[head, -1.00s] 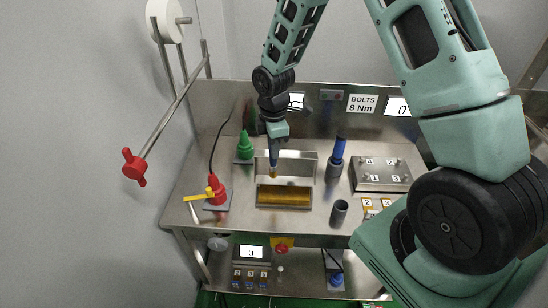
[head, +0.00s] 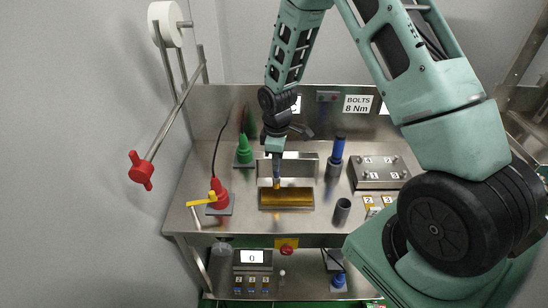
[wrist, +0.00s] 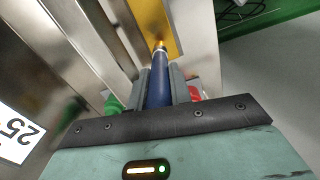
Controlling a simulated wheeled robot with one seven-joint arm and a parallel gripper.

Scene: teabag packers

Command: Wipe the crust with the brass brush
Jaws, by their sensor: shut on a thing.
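My gripper (head: 276,152) is shut on the brass brush (wrist: 158,90), which has a dark blue handle and a small brass tip. The brush points down, and its tip (head: 277,186) overlaps the back edge of the golden-brown crust (head: 290,198) in the head view. The crust is a long strip in front of an upright metal plate (head: 303,166). In the wrist view the tip also lies against the yellow crust strip (wrist: 152,18). I cannot tell for sure whether they touch.
A blue-handled tool (head: 338,150), a grey cup (head: 342,210) and a numbered bolt block (head: 379,173) stand to the right.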

